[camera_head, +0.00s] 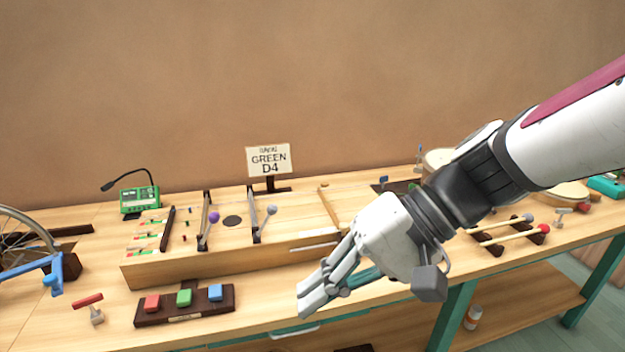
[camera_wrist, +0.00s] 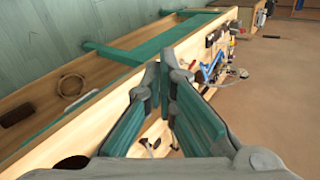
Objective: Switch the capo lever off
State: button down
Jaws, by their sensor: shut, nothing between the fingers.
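A long wooden string box (camera_head: 200,266) lies on the bench with several dark bars across its top. One lever with a purple ball (camera_head: 214,217) and one with a grey ball (camera_head: 271,210) stand at these bars. I cannot tell for certain which is the capo lever. My gripper (camera_head: 308,305) is shut and empty, in front of the box near the bench's front edge, to the right of and nearer than both ball levers. Its closed fingers (camera_wrist: 165,85) fill the middle of the wrist view, where I cannot make out the capo lever.
A dark board with red, green and blue blocks (camera_head: 184,297) and a red-topped peg (camera_head: 89,303) lie in front of the box. A green tuner (camera_head: 139,198), a sign (camera_head: 269,160) and a blue clamp (camera_head: 57,272) stand around.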

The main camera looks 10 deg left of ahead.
jog(key=w+a+f+m+y+b, duration=0.1)
jog(key=w+a+f+y+b, duration=0.55)
jog(key=w+a, duration=0.35)
jog(key=w+a+f+m+t+y+b, duration=0.1)
jog(key=w+f+m+t+y+b, duration=0.3)
jog(key=w, duration=1.1)
notch_tip(320, 180, down, 4)
jog(key=m+t+b, duration=0.1)
jog(key=t+b, duration=0.1)
jog(key=t, duration=0.1)
jog(key=shift+w+a+f+m+t, duration=0.2)
jog(key=shift+w+a+m+t, duration=0.05)
jog(key=shift+a+m+t, duration=0.15)
jog(key=b+x, duration=0.1)
jog(key=x, duration=0.9)
